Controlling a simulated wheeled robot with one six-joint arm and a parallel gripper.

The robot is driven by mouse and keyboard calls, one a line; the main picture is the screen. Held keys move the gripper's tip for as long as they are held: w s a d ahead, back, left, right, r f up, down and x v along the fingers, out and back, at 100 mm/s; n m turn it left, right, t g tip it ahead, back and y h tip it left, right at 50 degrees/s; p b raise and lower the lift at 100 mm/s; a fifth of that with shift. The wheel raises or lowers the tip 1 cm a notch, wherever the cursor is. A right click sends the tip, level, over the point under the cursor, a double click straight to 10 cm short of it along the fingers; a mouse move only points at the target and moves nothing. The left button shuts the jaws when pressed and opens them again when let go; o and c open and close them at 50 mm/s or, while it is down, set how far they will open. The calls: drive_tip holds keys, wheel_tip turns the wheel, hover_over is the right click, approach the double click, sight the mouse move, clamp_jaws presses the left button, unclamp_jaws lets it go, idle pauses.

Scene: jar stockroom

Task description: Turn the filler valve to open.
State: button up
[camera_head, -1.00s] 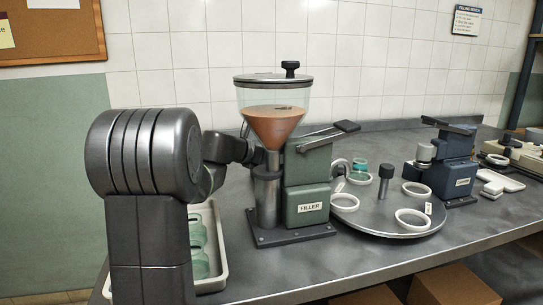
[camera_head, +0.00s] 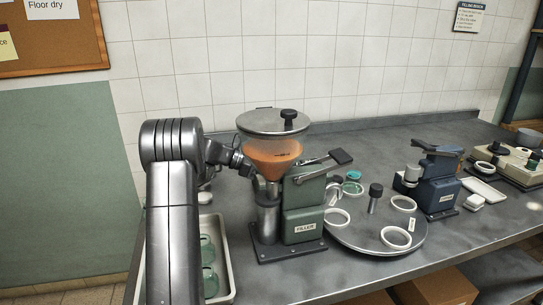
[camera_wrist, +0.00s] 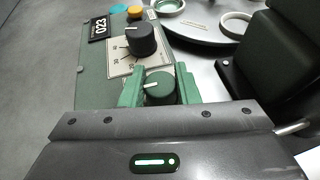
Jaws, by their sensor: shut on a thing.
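The filler (camera_head: 303,227) is a green-grey machine with a clear hopper (camera_head: 272,146) of orange-brown contents and a black-ended lever (camera_head: 326,166). In the wrist view, my gripper (camera_wrist: 159,78) is shut on a green knob (camera_wrist: 161,90), one finger on each side. The knob has a white pointer line that points left in this view. I take this knob to be the filler valve; no label on it is readable. In the head view, my gripper (camera_head: 247,166) is beside the hopper's lower left, and the knob is hidden there.
A black dial knob (camera_wrist: 141,38) with a numbered scale stands just beyond the green knob. A round turntable (camera_head: 372,241) is right of the filler; a jar tray (camera_head: 226,262) is left.

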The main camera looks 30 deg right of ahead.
drive_tip(key=m+g+y+p, duration=0.1)
drive_tip(key=p, duration=0.1)
drive_tip(key=m+g+y+p, duration=0.1)
drive_tip(key=m+g+p, duration=0.1)
drive_tip(key=p, duration=0.1)
drive_tip(key=shift+r+p, duration=0.3)
drive_tip(key=m+g+y+p, duration=0.2)
drive_tip(key=p, duration=0.1)
drive_tip(key=m+y+p, duration=0.1)
drive_tip(key=m+y, duration=0.1)
drive_tip(key=shift+f+g, duration=0.25)
drive_tip(key=shift+g, duration=0.15)
drive_tip(key=shift+p, duration=0.3)
drive_tip(key=o, duration=1)
drive_tip(key=shift+c, duration=0.2)
wheel_tip(320, 180, up, 10)
drive_tip(key=p, duration=1)
